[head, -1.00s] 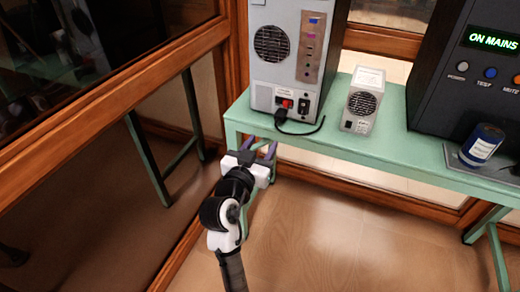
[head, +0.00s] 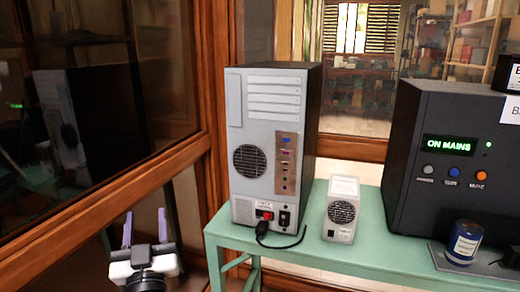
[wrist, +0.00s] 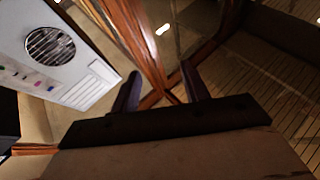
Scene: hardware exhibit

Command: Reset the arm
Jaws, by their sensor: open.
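My gripper (head: 145,228) is at the lower left in the head view, left of the green bench and apart from it. Its two purple-grey fingers point up and stand apart with nothing between them. In the wrist view my gripper (wrist: 160,90) is also open and empty, with wooden framing and glass beyond the fingers. A grey computer tower (head: 268,130) stands on the green bench (head: 225,232), to the right of my gripper. A black cable (head: 280,244) is plugged low into its back, beside a red switch (head: 265,214).
A small grey power unit (head: 341,212) stands beside the tower. A large black box (head: 440,195) reading "ON MAINS" and a blue-and-white can (head: 464,242) are at the right. Wood-framed glass (head: 90,110) closes off the left side, near my gripper.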

